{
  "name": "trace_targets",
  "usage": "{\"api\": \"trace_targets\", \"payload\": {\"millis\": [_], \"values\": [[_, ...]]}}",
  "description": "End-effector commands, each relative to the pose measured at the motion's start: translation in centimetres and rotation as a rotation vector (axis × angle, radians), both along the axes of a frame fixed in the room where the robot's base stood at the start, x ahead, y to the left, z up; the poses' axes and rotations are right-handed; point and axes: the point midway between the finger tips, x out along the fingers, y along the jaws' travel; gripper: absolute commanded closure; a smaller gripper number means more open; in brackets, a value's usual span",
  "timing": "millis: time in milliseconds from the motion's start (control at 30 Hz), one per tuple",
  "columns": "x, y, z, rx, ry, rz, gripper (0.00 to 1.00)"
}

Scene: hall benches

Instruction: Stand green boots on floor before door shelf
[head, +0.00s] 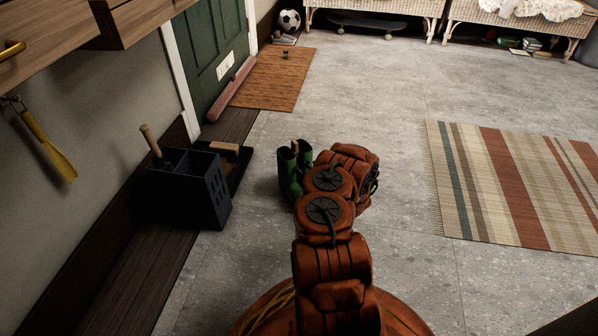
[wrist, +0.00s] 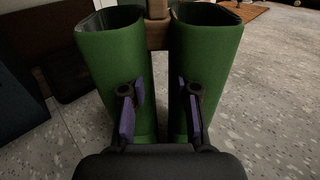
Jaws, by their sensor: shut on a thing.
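The green boots (head: 290,170) are an upright pair, partly hidden by my arm in the head view. They also fill the middle of the wrist view (wrist: 208,60), side by side with dark open tops. My gripper (wrist: 158,108), with purple finger pads, is shut on the green boots. A wooden piece (wrist: 157,35) shows between their upper parts. I cannot tell whether the soles touch the floor. A wooden shelf unit (head: 125,22) with a brass handle hangs on the wall at upper left, near the green door (head: 212,50).
A dark box (head: 188,190) with a wooden handle and a tray with a brush (head: 224,147) stand along the left wall. A brown doormat (head: 275,78) lies by the door, a striped rug (head: 515,185) at right. Grey floor between is clear.

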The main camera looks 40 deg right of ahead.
Motion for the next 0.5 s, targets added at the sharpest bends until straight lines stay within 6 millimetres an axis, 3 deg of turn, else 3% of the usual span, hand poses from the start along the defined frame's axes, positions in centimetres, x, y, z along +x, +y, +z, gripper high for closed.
{"api": "trace_targets", "payload": {"millis": [167, 500], "values": [[0.0, 0.0, -2.4, -0.001, -0.001, 0.000, 1.00], [0.1, 0.0, -2.4, -0.002, -0.002, 0.001, 1.00]]}}
